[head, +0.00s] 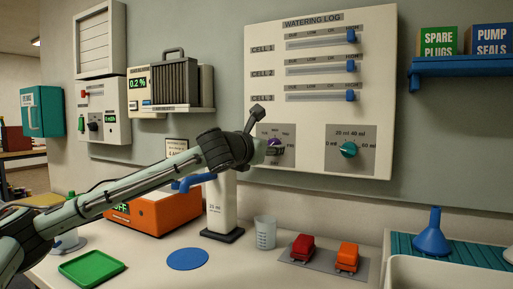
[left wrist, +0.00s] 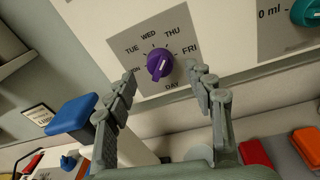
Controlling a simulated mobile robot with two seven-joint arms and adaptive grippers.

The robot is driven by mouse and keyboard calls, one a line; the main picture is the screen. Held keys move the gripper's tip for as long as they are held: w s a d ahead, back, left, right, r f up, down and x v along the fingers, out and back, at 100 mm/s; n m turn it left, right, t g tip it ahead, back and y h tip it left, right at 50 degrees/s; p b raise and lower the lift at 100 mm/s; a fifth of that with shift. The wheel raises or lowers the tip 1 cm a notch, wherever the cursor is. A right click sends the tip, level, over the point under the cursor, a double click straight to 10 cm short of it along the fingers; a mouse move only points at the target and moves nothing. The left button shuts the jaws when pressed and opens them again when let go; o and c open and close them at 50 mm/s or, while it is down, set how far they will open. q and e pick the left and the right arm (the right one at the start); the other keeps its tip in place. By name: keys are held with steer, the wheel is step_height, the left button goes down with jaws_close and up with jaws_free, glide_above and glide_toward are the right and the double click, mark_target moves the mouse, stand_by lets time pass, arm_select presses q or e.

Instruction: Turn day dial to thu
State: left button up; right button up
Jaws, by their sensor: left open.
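The purple day dial (left wrist: 159,63) sits on a grey label plate marked MON, TUE, WED, THU, FRI and DAY. In the head view the dial (head: 274,145) is partly covered by my left gripper. In the head view my left gripper (head: 266,144) is at the panel's lower left. My right gripper is not in view.
A teal dial (head: 348,149) is right of the day dial. Several blue sliders (head: 351,36) are above. Below are a white dispenser (head: 222,205) with a blue lever, a beaker (head: 265,232), and red (head: 302,247) and orange (head: 347,257) blocks.

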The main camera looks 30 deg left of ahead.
arm_select(q)
steer(key=s+d, duration=0.1)
steer(key=s, duration=0.7)
steer(key=shift+s+r, duration=0.25)
steer(key=shift+r, duration=0.1)
steer(key=shift+d, duration=0.15)
